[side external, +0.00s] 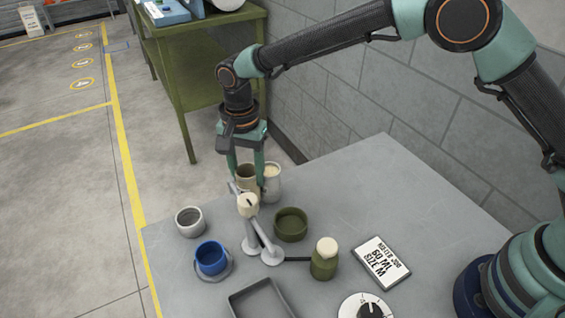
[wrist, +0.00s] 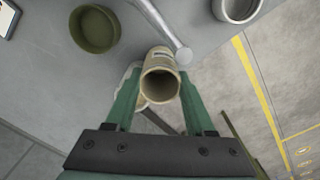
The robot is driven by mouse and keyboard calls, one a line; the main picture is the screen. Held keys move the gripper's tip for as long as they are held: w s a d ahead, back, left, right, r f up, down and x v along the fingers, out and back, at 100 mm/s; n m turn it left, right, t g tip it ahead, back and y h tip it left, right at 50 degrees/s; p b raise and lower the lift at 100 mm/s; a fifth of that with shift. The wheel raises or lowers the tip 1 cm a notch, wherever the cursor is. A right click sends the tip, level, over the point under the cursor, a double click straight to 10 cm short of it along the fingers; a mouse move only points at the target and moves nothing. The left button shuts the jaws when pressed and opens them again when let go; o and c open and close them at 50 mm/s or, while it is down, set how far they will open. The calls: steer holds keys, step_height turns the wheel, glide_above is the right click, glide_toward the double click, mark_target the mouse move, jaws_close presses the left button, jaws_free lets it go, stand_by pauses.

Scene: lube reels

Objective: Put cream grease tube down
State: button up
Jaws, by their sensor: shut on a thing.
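The cream grease tube (side external: 246,178) is a beige cylinder with an open, hollow top. My gripper (side external: 246,168) is shut on it, with one green finger on each side, near the far left corner of the table. In the wrist view the tube (wrist: 160,78) stands between the fingers of my gripper (wrist: 158,92), its dark opening facing the camera. A grey stand partly hides its lower part in the side view, so I cannot tell whether it touches the table.
A pale container (side external: 272,184) stands close beside the tube. The grey stand (side external: 249,206) with slanted rods is in front. An olive dish (side external: 291,224), a grey cup (side external: 189,221), a blue cup (side external: 211,257) and an olive bottle (side external: 324,262) stand nearby. The far right tabletop (side external: 375,165) is clear.

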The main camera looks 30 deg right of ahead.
steer(key=shift+a+f, duration=0.15)
steer(key=shift+f, duration=0.2)
steer(key=a, duration=0.3)
steer(key=shift+a, duration=0.25)
steer(key=shift+a+f, duration=0.1)
steer(key=shift+f, duration=0.45)
steer(key=o, duration=1.3)
steer(key=shift+f, duration=0.15)
